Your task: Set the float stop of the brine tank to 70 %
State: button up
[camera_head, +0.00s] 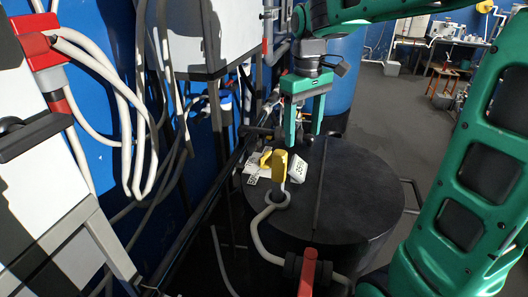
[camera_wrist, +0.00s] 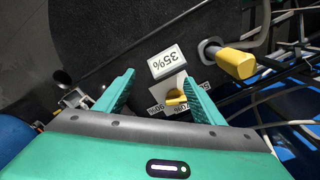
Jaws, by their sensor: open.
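The brine tank (camera_head: 352,210) is a dark round drum with a flat lid, seen from above in the head view. On its lid, a small yellow piece (camera_wrist: 175,97), which looks like the float stop, sits on a pale plate among white percent labels. It also shows in the head view (camera_head: 265,158). A large label (camera_wrist: 166,60) reads 35%, upside down; a lower one (camera_wrist: 155,108) seems to read 90%. Another is partly hidden by a finger. My gripper (camera_wrist: 160,80) is open above the plate, its right finger beside the yellow piece. Where the stop points is unclear.
A larger yellow handle (camera_head: 281,166) stands upright on a ringed pipe fitting, close beside the labels; it also shows in the wrist view (camera_wrist: 237,63). A red-handled valve (camera_head: 308,270) is in front of the tank. Pipes and cables crowd the left; open floor (camera_head: 385,105) lies behind.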

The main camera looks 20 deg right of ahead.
aim_at(265, 154)
jog(key=w+a+n, duration=0.4)
jog(key=w+a, duration=0.3)
jog(key=f, duration=0.9)
jog(key=shift+w+a+f, duration=0.1)
jog(key=shift+a+f, duration=0.15)
jog(key=shift+f, duration=0.15)
jog(key=shift+c, duration=0.2)
jog(key=c, duration=1)
